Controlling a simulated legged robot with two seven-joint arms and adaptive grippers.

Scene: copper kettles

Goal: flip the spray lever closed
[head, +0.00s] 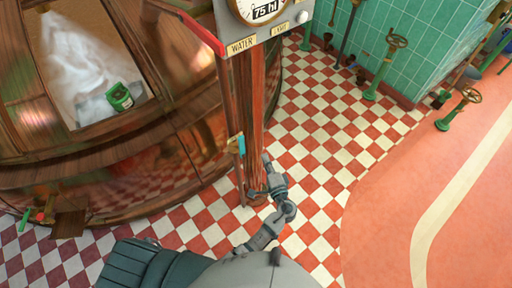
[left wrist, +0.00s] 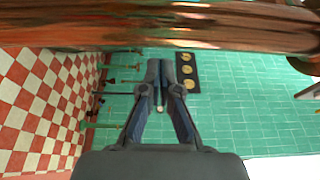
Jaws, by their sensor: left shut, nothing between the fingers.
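A small lever with a light-blue handle (head: 241,144) sits on the side of the copper-brown post (head: 256,110) below the gauge box in the head view. It looks like the spray lever; its exact setting is too small to tell. My left gripper (head: 267,160) is just right of the post and a little lower than the blue handle, apart from it. In the left wrist view the left gripper's fingers (left wrist: 168,68) are together and empty. The post (left wrist: 160,28) crosses the top of that view, and the lever does not show there. My right gripper is out of view.
The copper kettle (head: 130,165) fills the left, with a green object (head: 120,97) in its opening. A gauge box (head: 268,20) tops the post. Green valves (head: 385,65) stand by the tiled wall at the right. The checkered floor (head: 320,150) right of the post is clear.

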